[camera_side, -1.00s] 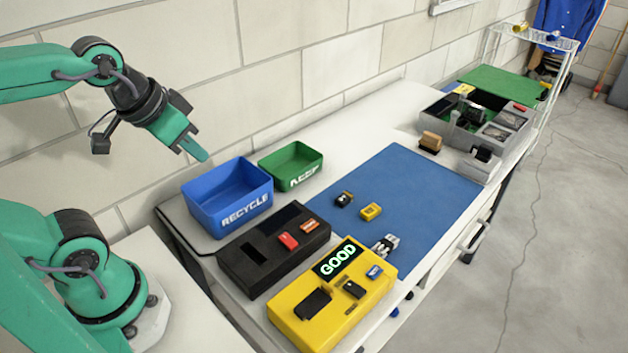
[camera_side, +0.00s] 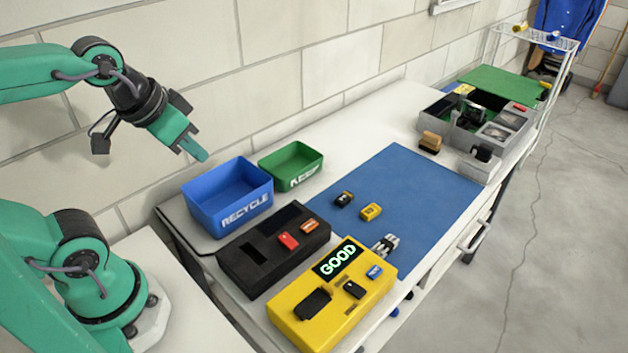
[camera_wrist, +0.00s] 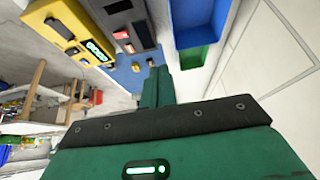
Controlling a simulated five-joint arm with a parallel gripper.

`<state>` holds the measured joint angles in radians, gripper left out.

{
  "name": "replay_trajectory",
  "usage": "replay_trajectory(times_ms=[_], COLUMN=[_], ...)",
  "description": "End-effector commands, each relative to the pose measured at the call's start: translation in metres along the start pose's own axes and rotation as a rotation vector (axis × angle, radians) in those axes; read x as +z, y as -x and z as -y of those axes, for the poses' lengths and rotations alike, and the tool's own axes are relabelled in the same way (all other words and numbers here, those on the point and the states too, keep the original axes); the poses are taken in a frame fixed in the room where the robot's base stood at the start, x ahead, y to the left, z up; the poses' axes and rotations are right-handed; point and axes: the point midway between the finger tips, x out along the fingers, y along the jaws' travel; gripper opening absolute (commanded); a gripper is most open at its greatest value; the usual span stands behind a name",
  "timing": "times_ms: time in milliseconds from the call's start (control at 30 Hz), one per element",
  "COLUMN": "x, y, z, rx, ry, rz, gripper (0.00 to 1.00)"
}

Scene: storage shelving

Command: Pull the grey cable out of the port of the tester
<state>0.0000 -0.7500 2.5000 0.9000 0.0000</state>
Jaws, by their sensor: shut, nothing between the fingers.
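The yellow tester (camera_side: 290,297) lies at the near end of the bench, with a lit display reading GOOD (camera_side: 338,260). It also shows at the top left in the wrist view (camera_wrist: 55,12). A small grey-white piece (camera_side: 386,243) sits at the tester's far right edge. It may be the grey cable's plug, but I cannot make out a cable or whether it is in a port. My gripper (camera_side: 195,148) is shut and empty, held in the air at the upper left, well away from the tester. Its fingers (camera_wrist: 160,82) are together in the wrist view.
A black device (camera_side: 262,274) lies beside the tester. Behind are a blue RECYCLE bin (camera_side: 215,215) and a green KEEP bin (camera_side: 285,180). Small batteries (camera_side: 371,211) lie on the blue mat (camera_side: 410,190), which is mostly clear. A grey sectioned box (camera_side: 433,128) stands at the far end.

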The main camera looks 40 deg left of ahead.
Motion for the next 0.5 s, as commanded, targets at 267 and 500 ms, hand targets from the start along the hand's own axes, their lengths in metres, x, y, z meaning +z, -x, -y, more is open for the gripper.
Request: replay_trajectory(times_ms=[267, 500], x=[0.0, -0.0011], y=[0.0, 0.0], z=[0.0, -0.0004], rx=[0.0, 0.001], ry=[0.0, 0.0], rz=[0.0, 0.002], gripper=[0.0, 0.28])
